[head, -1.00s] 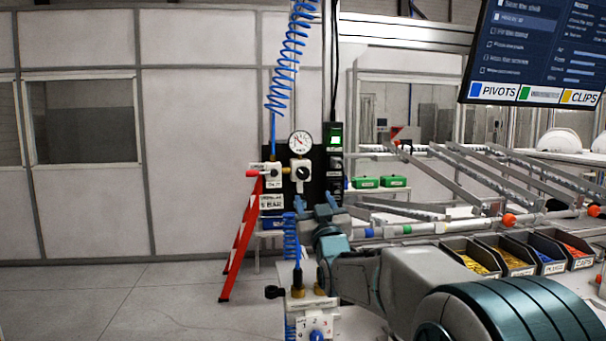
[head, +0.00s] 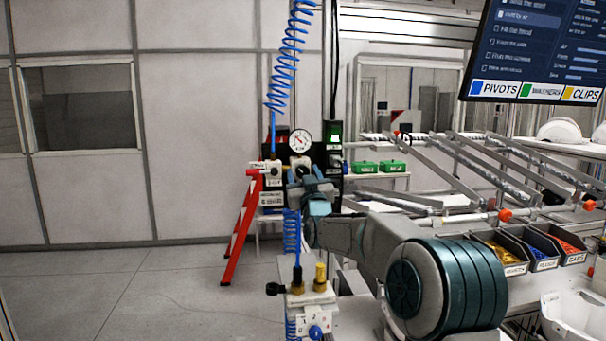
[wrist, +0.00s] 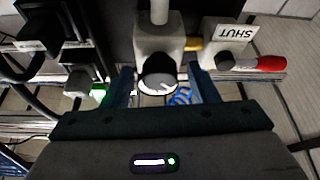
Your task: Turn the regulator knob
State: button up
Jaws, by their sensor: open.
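The regulator is a pale block (head: 299,161) on a black wall panel below a round white pressure gauge (head: 301,140). In the wrist view its black regulator knob (wrist: 158,72), with a white pointer mark, faces me on the pale regulator body (wrist: 152,35). My gripper (wrist: 161,76) is open, with one blue finger on each side of the knob. I cannot tell whether either finger touches it. In the head view my gripper (head: 305,172) is in front of the regulator and largely hides the knob.
A red-handled valve (wrist: 262,64) with a SHUT label is beside the regulator. A blue coiled hose (head: 287,70) hangs above. Part bins (head: 528,250) and sloped rails are at right. The floor at left is clear.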

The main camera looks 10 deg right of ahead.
jog(key=c, duration=1)
jog(key=shift+f+m+b, duration=0.2)
jog(key=shift+m+b, duration=0.2)
jog(key=shift+b, duration=0.15)
